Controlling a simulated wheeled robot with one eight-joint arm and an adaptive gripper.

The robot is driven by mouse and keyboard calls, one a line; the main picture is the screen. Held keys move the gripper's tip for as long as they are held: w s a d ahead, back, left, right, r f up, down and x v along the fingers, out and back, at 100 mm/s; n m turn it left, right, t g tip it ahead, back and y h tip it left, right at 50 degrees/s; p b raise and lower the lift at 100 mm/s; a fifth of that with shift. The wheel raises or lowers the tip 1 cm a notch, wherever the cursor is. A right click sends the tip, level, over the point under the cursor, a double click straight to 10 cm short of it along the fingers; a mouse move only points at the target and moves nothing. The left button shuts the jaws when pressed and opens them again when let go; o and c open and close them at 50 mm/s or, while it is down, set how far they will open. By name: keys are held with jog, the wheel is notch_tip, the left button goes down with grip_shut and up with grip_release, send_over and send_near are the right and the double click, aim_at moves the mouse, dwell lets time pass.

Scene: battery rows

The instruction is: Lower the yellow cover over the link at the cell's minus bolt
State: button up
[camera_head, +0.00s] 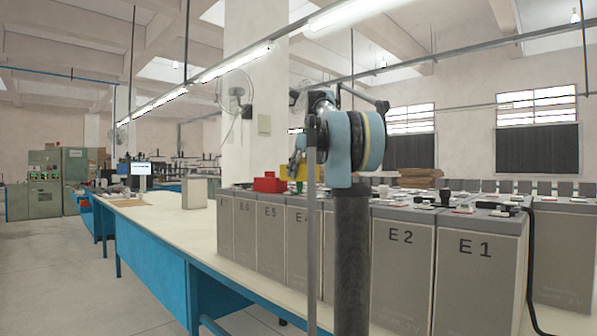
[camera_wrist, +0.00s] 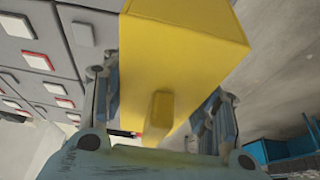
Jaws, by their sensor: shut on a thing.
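The yellow cover (camera_wrist: 185,45) fills the upper middle of the wrist view, with a raised grip tab (camera_wrist: 158,112) on its near side. My gripper (camera_wrist: 158,100) has a finger on each side of the cover and is shut on it. In the head view, a yellow shape (camera_head: 312,173) shows behind my arm and is partly hidden; I cannot tell surely whether it is the cover. The link and the minus bolt cannot be picked out, and the cover hides what lies behind it in the wrist view.
Grey cells, among them E1 (camera_head: 477,275) and E2 (camera_head: 402,260), stand close together on a bench (camera_head: 150,218). A red box (camera_head: 268,184) sits on the cells to the left. White and red-edged caps (camera_wrist: 38,61) show in the wrist view. A black cable (camera_head: 530,270) hangs beside E1.

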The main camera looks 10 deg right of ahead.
aim_at(299, 187)
jog(key=shift+f, duration=2.8)
jog(key=o, duration=1.2)
jog(key=shift+c, duration=0.2)
